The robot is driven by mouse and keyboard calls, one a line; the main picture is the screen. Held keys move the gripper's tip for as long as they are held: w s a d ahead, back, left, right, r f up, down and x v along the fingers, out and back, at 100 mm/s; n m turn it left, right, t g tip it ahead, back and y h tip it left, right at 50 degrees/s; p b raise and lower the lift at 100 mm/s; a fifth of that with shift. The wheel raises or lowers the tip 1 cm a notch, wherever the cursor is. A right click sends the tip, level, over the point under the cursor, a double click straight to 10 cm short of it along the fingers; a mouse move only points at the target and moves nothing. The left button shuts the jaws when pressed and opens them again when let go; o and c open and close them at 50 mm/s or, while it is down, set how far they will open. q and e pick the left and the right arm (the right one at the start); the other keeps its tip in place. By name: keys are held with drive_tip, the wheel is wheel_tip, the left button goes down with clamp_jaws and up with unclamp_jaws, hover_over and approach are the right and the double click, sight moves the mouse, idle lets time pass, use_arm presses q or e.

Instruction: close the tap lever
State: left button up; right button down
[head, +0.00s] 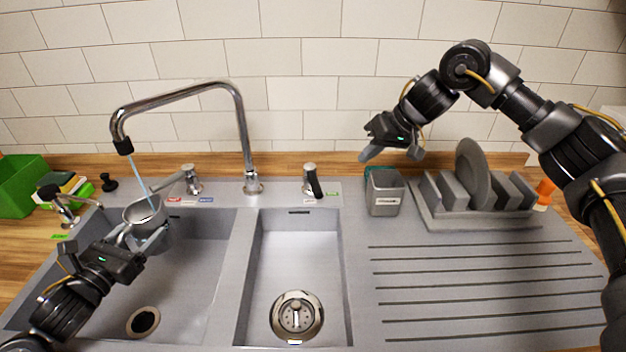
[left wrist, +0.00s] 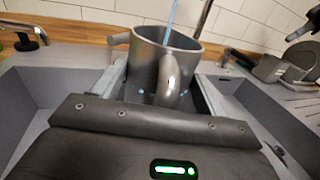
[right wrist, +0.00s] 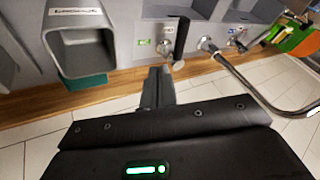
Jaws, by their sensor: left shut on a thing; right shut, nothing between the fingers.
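A metal lever control (head: 191,181) stands on the sink's back rim above red and blue labels, its handle pointing left and forward. A black-handled control (head: 312,182) stands right of the spout base; it also shows in the right wrist view (right wrist: 181,42). Water runs from the tap spout (head: 240,120) into a metal cup (head: 145,213). My left gripper (head: 140,240) is shut on the cup, which is upright over the left basin and large in the left wrist view (left wrist: 165,70). My right gripper (head: 366,153) is shut and empty, above the back rim, right of both controls.
A grey labelled container (head: 385,197) stands below my right gripper. A dish rack (head: 480,216) with a plate (head: 473,172) is right of it. A green bin (head: 20,185) and sponges are at far left. The ribbed drainboard (head: 470,285) is clear.

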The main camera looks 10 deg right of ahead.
sight(313, 180)
drive_tip(key=shift+w+d+m, duration=0.1)
drive_tip(key=shift+m, duration=0.4)
drive_tip(key=shift+f, duration=0.1)
drive_tip(key=shift+w+a+f, duration=0.5)
drive_tip(key=shift+a+f, duration=0.9)
drive_tip(key=shift+f, duration=0.1)
drive_tip(key=shift+w+a+f, duration=0.45)
drive_tip(key=shift+a+f, duration=0.95)
drive_tip(key=shift+f, duration=0.15)
drive_tip(key=shift+w+a+f, duration=0.5)
drive_tip(key=shift+a+f, duration=0.9)
drive_tip(key=shift+f, duration=0.1)
